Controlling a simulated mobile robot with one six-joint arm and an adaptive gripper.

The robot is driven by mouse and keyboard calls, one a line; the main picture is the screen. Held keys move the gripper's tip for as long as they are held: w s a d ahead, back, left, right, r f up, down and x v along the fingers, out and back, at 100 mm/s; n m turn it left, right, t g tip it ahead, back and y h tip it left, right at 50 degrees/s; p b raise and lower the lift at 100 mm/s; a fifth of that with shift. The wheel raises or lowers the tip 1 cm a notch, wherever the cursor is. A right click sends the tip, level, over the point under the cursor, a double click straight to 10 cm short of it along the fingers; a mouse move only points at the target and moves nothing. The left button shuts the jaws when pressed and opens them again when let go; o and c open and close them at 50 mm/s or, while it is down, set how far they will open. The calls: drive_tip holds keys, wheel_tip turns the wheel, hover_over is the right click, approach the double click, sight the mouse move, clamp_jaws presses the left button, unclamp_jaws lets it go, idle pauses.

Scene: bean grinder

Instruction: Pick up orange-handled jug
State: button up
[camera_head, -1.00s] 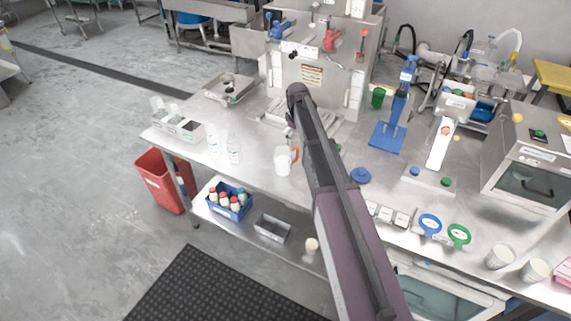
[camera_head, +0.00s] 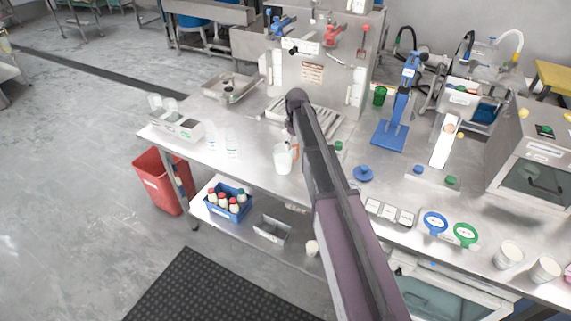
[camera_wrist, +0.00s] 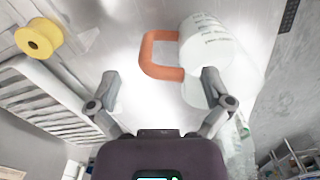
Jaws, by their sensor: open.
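The jug (camera_head: 283,159) is a white, translucent vessel standing on the steel table in the head view, with its orange handle on its right side, partly hidden by my arm. In the wrist view the jug (camera_wrist: 206,62) is at upper right, and its orange handle (camera_wrist: 149,54) points left. My gripper (camera_wrist: 160,82) is open in the wrist view, with its two fingers spread apart. The handle lies ahead of the gap between the fingers, and the right finger overlaps the jug's lower edge in the picture. I cannot tell whether it touches.
Clear bottles (camera_head: 231,143) stand left of the jug. A drip tray and coffee machine (camera_head: 310,75) are behind. A blue press (camera_head: 392,120) and a blue round tool (camera_head: 363,173) are to the right. A yellow spool-like thing (camera_wrist: 39,39) shows in the wrist view.

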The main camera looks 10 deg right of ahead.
drive_tip(key=shift+f, duration=0.55)
drive_tip(key=c, duration=1.3)
